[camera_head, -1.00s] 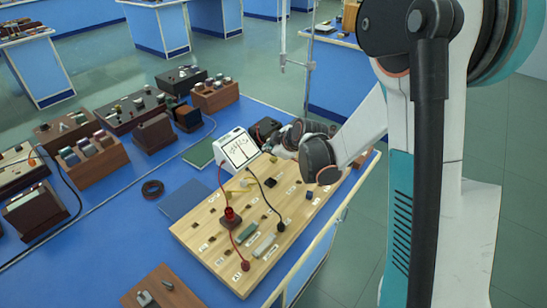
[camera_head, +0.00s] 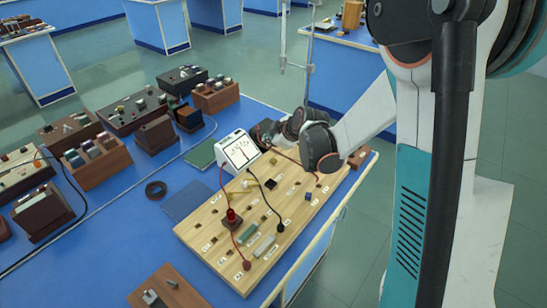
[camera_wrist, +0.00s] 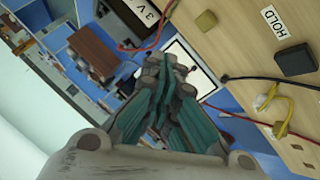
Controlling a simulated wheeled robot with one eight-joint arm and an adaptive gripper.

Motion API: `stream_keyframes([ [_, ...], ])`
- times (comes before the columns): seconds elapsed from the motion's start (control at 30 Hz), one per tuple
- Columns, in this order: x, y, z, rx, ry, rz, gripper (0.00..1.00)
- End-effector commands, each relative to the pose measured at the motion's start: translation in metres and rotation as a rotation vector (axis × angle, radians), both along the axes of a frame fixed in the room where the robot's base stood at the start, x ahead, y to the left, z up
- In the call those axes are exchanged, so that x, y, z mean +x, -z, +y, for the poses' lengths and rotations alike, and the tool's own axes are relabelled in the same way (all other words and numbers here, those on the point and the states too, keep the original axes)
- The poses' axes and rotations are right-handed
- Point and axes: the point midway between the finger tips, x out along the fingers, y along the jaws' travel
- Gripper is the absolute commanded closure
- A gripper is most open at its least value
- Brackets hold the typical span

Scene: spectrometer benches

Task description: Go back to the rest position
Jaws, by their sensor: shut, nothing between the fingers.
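My gripper (camera_wrist: 168,100) shows in the wrist view with its teal-padded fingers together and nothing between them. Beyond it lies the wooden board (camera_wrist: 235,45) with a HOLD label and a black block (camera_wrist: 296,60). In the head view my arm reaches from the right over the far end of the wooden board (camera_head: 215,262). The meter (camera_head: 238,151) with a white face stands at the board's far left edge, left of my wrist.
Wooden block racks (camera_head: 97,165) line the blue bench's left side. Another bench (camera_head: 345,90) with a metal stand is behind.

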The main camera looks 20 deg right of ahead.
Motion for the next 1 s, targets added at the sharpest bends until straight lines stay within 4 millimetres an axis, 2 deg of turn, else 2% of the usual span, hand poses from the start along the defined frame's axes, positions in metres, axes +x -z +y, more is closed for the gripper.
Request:
stream_keyframes([
  [0.4, 0.0, 0.0, 0.0, 0.001, 0.001, 0.0, 1.0],
  [0.57, -0.011, -0.014, 0.001, 0.021, 0.03, 0.016, 1.0],
  [0.77, -0.05, -0.056, 0.004, 0.09, 0.141, 0.069, 1.0],
  [1.0, -0.111, -0.1, 0.006, 0.185, 0.304, 0.133, 1.0],
])
